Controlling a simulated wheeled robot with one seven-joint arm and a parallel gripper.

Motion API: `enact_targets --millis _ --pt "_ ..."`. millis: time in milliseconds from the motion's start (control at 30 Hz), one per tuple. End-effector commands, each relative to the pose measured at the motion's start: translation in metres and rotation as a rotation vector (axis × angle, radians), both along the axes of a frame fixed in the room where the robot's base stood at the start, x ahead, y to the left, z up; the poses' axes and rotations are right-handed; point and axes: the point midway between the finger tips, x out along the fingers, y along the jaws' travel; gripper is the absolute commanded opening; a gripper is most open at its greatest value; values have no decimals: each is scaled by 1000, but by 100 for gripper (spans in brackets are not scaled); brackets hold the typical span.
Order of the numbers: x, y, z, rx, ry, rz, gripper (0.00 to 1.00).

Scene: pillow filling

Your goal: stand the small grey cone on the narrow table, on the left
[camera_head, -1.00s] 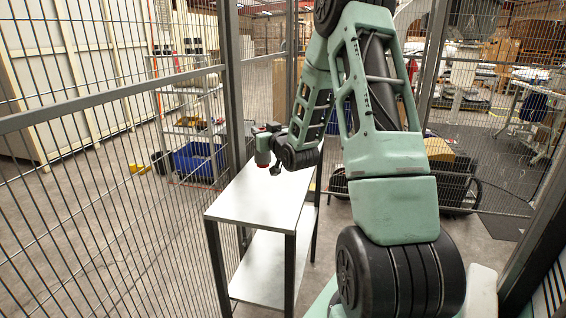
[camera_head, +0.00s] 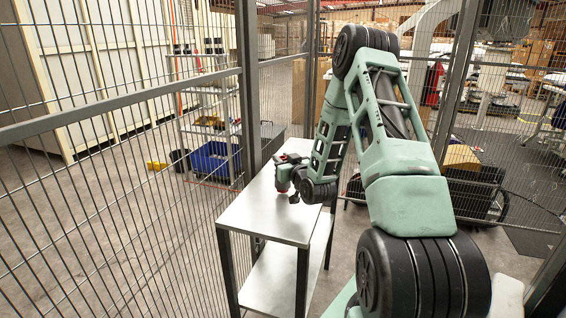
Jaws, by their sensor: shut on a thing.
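The narrow table (camera_head: 268,219) has a pale grey top and dark legs, with a lower shelf. I cannot tell whether the held thing touches the tabletop. No cone stands on the visible part of the table.
A wire mesh fence (camera_head: 90,210) runs along the left, close to the table, with a dark post (camera_head: 248,90) behind it. Beyond it stand a shelf rack and a blue bin (camera_head: 214,160). The near half of the tabletop is bare.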

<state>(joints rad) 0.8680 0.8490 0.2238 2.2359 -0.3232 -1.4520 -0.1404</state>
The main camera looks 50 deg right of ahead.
Motion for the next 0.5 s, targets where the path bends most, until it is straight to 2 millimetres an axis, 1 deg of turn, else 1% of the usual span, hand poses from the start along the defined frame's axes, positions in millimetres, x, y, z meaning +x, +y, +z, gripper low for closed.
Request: enact_targets --millis 100,467,500 --pt "0 0 -10 2 0 0 0" --pt "0 0 -14 0 -1 0 0" --pt "0 0 -15 0 0 0 28"
